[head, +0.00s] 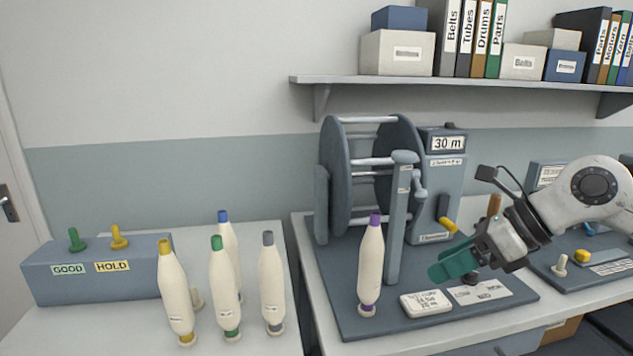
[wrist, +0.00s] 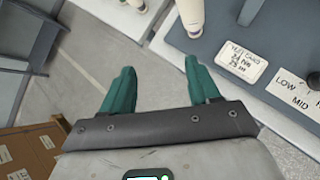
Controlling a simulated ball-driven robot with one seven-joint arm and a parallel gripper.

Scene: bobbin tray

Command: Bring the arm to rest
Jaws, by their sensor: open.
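My gripper (head: 455,262) has teal fingers and is at the right of the head view, in front of the winding machine's base plate (head: 370,322). In the wrist view my gripper (wrist: 158,85) shows its two teal fingers spread apart, with nothing between them but grey floor below. My arm reaches in from the right edge of the head view. A white bobbin with purple ends (head: 371,268) stands upright on the base plate, left of my gripper and apart from it.
Several white bobbins stand on the left table, including a yellow-tipped one (head: 175,295) and a green-tipped one (head: 224,285). A grey block marked GOOD and HOLD (head: 90,285) is behind them. A reel machine (head: 335,185) rises behind the purple bobbin. A shelf (head: 470,80) hangs above.

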